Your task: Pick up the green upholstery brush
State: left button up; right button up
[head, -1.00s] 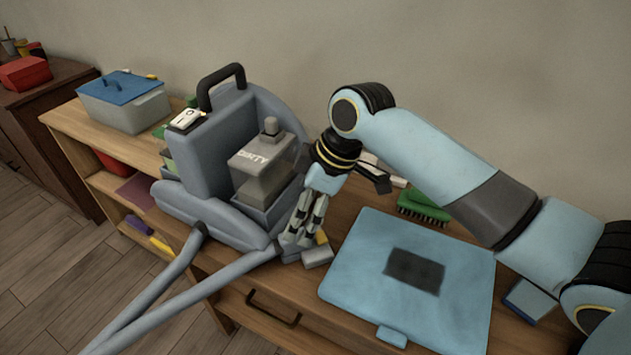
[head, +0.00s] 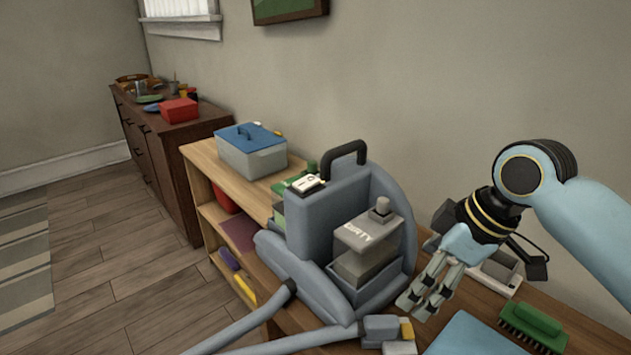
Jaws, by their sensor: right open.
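The green upholstery brush (head: 533,326) lies on the wooden table at the lower right, its green back up and its bristles below. My right gripper (head: 422,305) is open and empty. In the picture it is left of the brush, pointing down beside the grey cleaning machine (head: 325,225), and clearly apart from the brush. My left gripper is out of view.
The cleaning machine with its tank marked DIRTY (head: 367,243) stands left of my right gripper. A light blue flat piece (head: 472,338) lies near the brush. A grey bin with a blue lid (head: 250,152) stands farther back.

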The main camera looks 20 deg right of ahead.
aim_at(535, 325)
jog(key=k+j, duration=0.8)
jog(key=j, duration=0.05)
